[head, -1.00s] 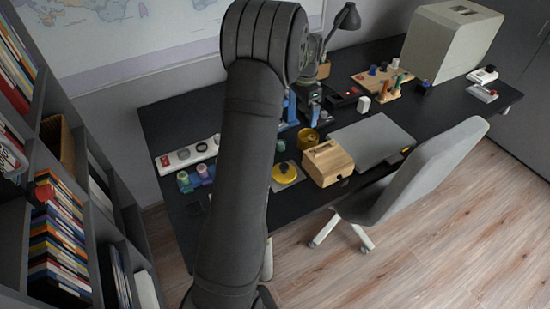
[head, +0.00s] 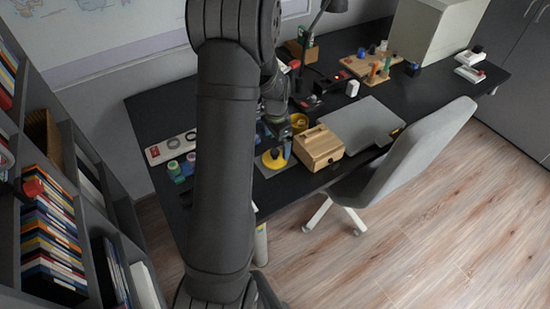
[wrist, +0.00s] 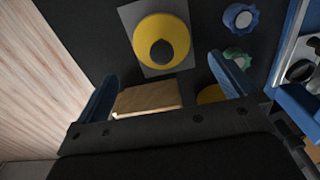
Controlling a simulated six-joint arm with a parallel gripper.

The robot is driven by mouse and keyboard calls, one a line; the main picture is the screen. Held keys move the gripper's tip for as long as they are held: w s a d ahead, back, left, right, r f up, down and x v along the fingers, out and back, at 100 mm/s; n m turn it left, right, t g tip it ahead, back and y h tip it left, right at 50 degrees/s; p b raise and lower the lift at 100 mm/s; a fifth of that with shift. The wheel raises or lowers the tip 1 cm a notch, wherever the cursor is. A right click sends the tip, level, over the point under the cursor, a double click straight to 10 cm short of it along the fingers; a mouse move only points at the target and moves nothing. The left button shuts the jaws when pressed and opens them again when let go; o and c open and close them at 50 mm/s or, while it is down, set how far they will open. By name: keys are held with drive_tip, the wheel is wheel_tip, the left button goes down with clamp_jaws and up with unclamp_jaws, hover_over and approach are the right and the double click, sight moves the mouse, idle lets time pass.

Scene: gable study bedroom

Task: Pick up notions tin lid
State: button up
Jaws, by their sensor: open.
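The notions tin lid (head: 268,161) is a round yellow disc with a dark knob in the middle. In the wrist view the lid (wrist: 180,30) lies flat on a grey square pad (wrist: 127,17), at the top of the picture. My gripper (wrist: 163,67) is open and empty, its two blue fingers spread apart. The fingertips show just below the lid in that view, and the lid's knob lies roughly midway across the gap. In the head view my gripper (head: 276,135) is over the lid and hides part of it. The yellow tin (head: 299,121) stands beside the wooden box.
The wooden box (head: 318,147) stands close to the right of the lid; it also shows between my fingers in the wrist view (wrist: 146,97).

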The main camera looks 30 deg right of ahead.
sight(275, 152)
drive_tip(key=shift+w+a+f, duration=0.1)
drive_tip(key=shift+w+f, duration=0.05)
drive_tip(key=shift+f, duration=3.4)
drive_tip(key=c, duration=0.9)
